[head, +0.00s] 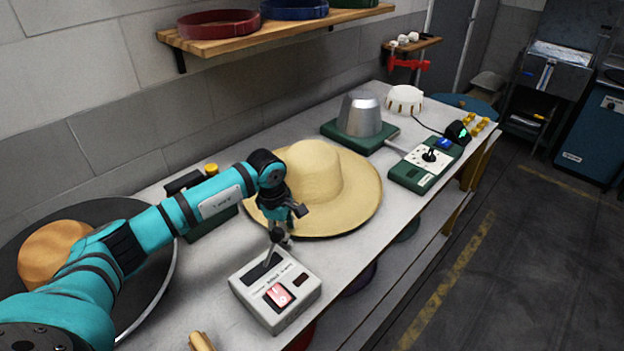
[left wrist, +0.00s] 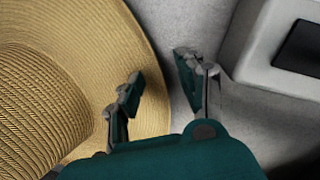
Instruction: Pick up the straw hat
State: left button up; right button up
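The straw hat (head: 335,185) lies brim down on the white workbench, with its pale, wide brim and rounded crown facing up. My left gripper (head: 284,222) is at the brim's near left edge. In the left wrist view the left gripper (left wrist: 160,77) is open, with its two fingers apart. One finger overlaps the woven brim of the hat (left wrist: 60,75), and the other is just outside its edge, over the grey bench top. I cannot tell whether either finger touches the brim. My right gripper is out of view.
A white control box (head: 275,289) with a lever stands just in front of the gripper. A metal hat form (head: 361,117) on a green base and a green joystick box (head: 424,166) stand beyond the hat. A dark round dish holds a tan hat (head: 52,252) at left.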

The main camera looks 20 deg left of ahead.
pick_arm(q)
grip_shut()
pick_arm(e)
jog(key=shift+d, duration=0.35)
pick_arm(q)
notch_tip(320, 180, up, 9)
jog(key=shift+r+b, duration=0.1)
jog(key=shift+b, duration=1.05)
jog(key=shift+r, duration=0.45)
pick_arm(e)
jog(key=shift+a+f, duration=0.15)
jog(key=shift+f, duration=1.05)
